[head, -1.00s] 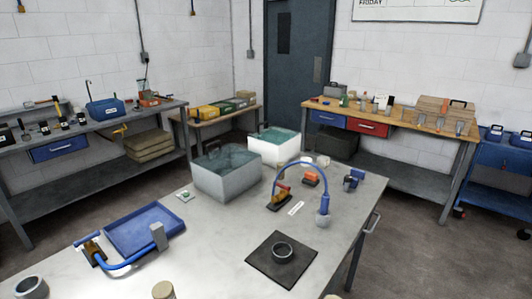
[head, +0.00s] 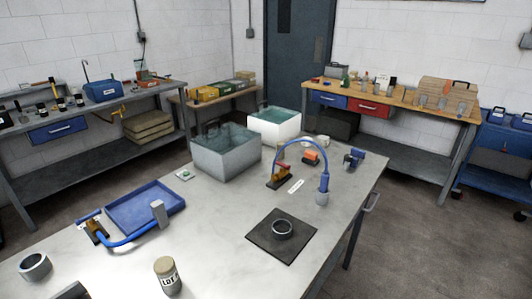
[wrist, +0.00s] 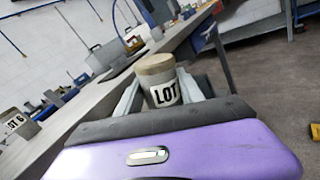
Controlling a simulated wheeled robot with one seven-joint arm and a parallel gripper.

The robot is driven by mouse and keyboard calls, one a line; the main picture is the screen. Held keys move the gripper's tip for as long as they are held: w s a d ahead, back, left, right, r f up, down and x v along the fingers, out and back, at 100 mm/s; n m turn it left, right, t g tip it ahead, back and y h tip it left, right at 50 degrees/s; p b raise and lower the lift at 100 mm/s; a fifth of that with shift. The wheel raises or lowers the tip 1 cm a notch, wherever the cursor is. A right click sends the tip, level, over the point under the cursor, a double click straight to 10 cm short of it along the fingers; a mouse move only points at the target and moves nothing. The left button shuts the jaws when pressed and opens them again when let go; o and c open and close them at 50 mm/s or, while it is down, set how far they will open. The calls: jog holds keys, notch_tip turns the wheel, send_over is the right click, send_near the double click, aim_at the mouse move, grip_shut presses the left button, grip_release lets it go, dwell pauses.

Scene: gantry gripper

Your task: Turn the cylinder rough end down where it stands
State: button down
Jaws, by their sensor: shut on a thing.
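In the wrist view a grey cylinder (wrist: 164,90) with a tan top band and a white "LOT" label stands between the two pale fingers of my gripper (wrist: 160,100). My gripper is shut on it. Its lower end is hidden behind the purple and grey gripper body, so I cannot tell whether it touches the table. Which end is rough is not clear. A similar labelled cylinder (head: 167,277) stands upright on the table, tan end up.
The grey table (head: 225,220) carries a dark mat (head: 262,252) with a ring (head: 283,228), a blue tray (head: 145,205), a blue hooked fixture (head: 322,185) and a water tank (head: 225,158). A metal ring (head: 35,266) lies at the left. The table's middle is clear.

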jog(key=m, duration=0.1)
jog(key=m+p, duration=0.1)
jog(key=m, duration=0.1)
jog(key=shift+r, duration=0.25)
jog(key=m+p, duration=0.1)
jog(key=m, duration=0.3)
jog(key=shift+m, duration=0.4)
jog(key=m+p, duration=0.2)
jog(key=m, duration=0.2)
jog(key=shift+w, duration=0.1)
jog(key=m, duration=0.2)
jog(key=shift+f+m, duration=0.15)
jog(key=shift+m, duration=0.25)
